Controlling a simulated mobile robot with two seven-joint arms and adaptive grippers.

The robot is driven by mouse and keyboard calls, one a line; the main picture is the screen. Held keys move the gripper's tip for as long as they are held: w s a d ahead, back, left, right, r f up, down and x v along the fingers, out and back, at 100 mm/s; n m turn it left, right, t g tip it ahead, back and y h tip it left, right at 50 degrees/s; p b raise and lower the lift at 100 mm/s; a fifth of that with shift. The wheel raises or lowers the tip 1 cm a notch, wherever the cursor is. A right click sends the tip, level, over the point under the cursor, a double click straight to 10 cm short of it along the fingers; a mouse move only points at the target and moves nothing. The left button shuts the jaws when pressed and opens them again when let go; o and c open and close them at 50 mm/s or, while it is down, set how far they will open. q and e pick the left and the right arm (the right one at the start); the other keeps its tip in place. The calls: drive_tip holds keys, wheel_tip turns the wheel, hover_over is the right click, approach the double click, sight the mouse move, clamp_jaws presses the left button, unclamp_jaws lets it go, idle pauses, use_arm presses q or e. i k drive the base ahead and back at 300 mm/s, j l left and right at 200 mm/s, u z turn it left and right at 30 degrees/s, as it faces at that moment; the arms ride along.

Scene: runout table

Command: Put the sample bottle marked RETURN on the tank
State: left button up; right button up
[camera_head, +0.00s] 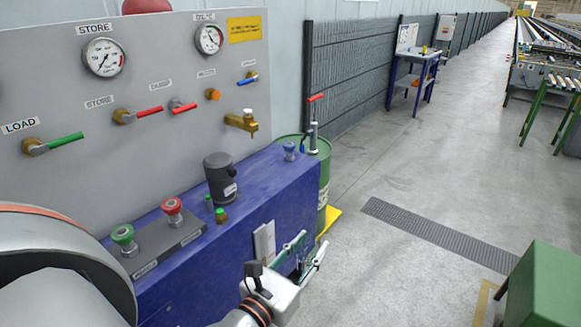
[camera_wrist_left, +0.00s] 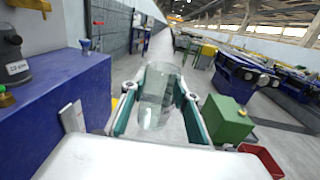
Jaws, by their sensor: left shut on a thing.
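My left gripper (camera_head: 314,241) is beside the front face of the blue tank (camera_head: 270,190), a little below its top edge. In the left wrist view its fingers (camera_wrist_left: 162,76) are shut on a clear, see-through bottle (camera_wrist_left: 157,98). The bottle is hard to make out in the head view, and I can read no RETURN mark on it. The tank also shows in the left wrist view (camera_wrist_left: 75,85). On the tank stand a dark grey labelled pot (camera_head: 219,178) and a small green-capped bottle (camera_head: 221,216). My right gripper is not in view.
A grey gauge panel (camera_head: 190,75) with valve levers and a brass tap (camera_head: 241,123) rises behind the tank. Red and green buttons sit on a box (camera_head: 150,245). A green drum (camera_head: 323,165) stands past the tank's far end. The tank top's far part is mostly clear.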

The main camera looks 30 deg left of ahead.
sight(255, 176)
drive_tip(key=i+l+u, duration=0.1)
drive_tip(key=i+u, duration=0.15)
drive_tip(key=i, duration=0.3)
drive_tip(key=i+l+u, duration=0.2)
drive_tip(key=i, duration=0.35)
drive_tip(key=i+l+u, duration=0.15)
drive_tip(key=i+u, duration=0.25)
drive_tip(key=i+l+u, duration=0.15)
drive_tip(key=u, duration=0.3)
drive_tip(key=i+l+u, duration=0.2)
drive_tip(key=l+u, duration=0.2)
drive_tip(key=i+l+u, duration=0.2)
drive_tip(key=l+u, duration=0.2)
drive_tip(key=i+l+u, duration=0.15)
drive_tip(key=l+u, duration=0.25)
drive_tip(key=l, duration=0.2)
drive_tip(key=l+u, duration=0.45)
drive_tip(key=l, duration=0.15)
